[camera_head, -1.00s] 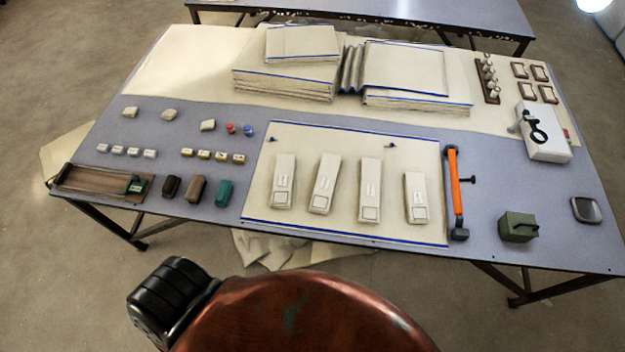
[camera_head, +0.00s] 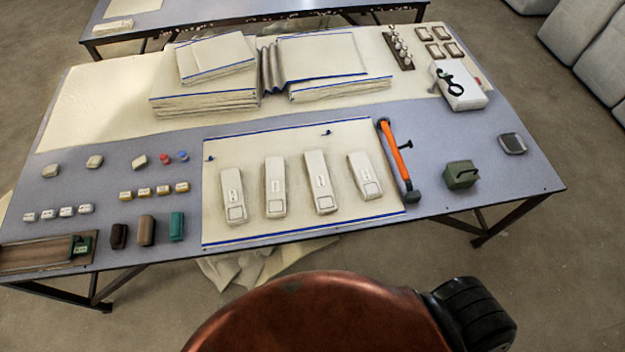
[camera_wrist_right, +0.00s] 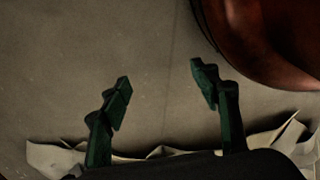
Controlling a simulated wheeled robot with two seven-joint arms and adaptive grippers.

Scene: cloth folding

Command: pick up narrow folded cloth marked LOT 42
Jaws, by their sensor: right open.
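Several narrow folded cloths lie side by side on a cream cloth with blue edges (camera_head: 300,226) in the head view. They are the far-left one (camera_head: 233,194), a second (camera_head: 275,186), a third (camera_head: 320,182) and the far-right one (camera_head: 364,175). Each bears small marks and a square outline, too small to read, so I cannot tell which is LOT 42. My right gripper (camera_wrist_right: 160,75) shows in the right wrist view, open and empty above the floor, away from the cloths. My left gripper is in neither view.
The grey table (camera_head: 470,215) also carries a cloth stack (camera_head: 205,103), an orange-handled tool (camera_head: 397,158) right of the cloths, a green box (camera_head: 461,174) and a white device (camera_head: 462,88). Small blocks (camera_head: 146,229) stand at the left. Crumpled cloth (camera_head: 265,262) lies on the floor beneath.

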